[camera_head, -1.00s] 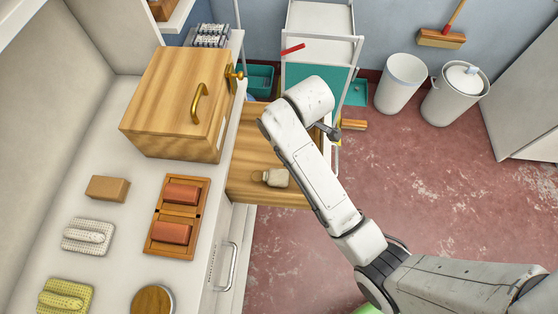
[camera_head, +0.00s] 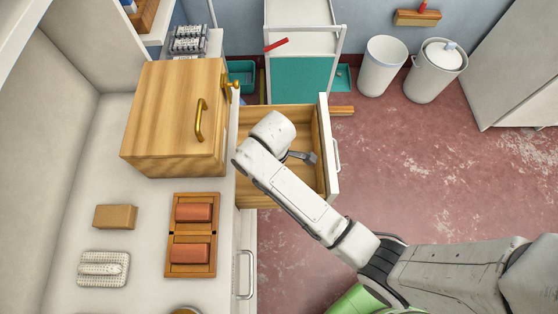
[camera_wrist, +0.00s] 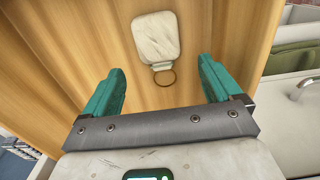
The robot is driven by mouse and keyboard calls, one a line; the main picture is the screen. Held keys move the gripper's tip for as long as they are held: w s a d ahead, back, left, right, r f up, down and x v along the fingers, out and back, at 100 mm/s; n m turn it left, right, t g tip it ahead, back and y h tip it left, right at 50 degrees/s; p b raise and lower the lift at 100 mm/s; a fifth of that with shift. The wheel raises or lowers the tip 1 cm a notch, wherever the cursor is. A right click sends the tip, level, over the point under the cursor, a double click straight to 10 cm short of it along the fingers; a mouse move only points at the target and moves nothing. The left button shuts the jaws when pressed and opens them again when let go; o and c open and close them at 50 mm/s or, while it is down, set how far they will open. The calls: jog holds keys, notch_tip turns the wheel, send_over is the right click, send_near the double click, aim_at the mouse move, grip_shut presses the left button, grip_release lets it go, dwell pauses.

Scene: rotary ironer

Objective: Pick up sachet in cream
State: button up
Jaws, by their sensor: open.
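The cream sachet (camera_wrist: 157,38) lies flat on the wooden floor of the open drawer (camera_head: 298,115). In the wrist view it shows as a pale rounded pouch with a brown ring at its near end. My gripper (camera_wrist: 160,82) is open and empty, its two teal fingers apart. The sachet lies ahead of the fingertips, roughly centred between them, and the ring shows between the fingers. I see no contact. In the head view my arm covers the sachet, and my gripper is largely hidden over the drawer.
The drawer's white front (camera_head: 328,150) and wooden walls surround the space on several sides. A wooden box (camera_head: 175,120) stands on the counter beside it. The counter also holds a tray with red blocks (camera_head: 192,235), a tan block (camera_head: 116,217) and a white textured pad (camera_head: 104,268).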

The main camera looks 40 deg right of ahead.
jog(key=shift+s+d+f, duration=0.1)
jog(key=shift+d+f, duration=0.05)
jog(key=shift+f, duration=1.15)
jog(key=shift+d+f, duration=0.1)
jog(key=shift+f, duration=1.15)
jog(key=c, duration=1.1)
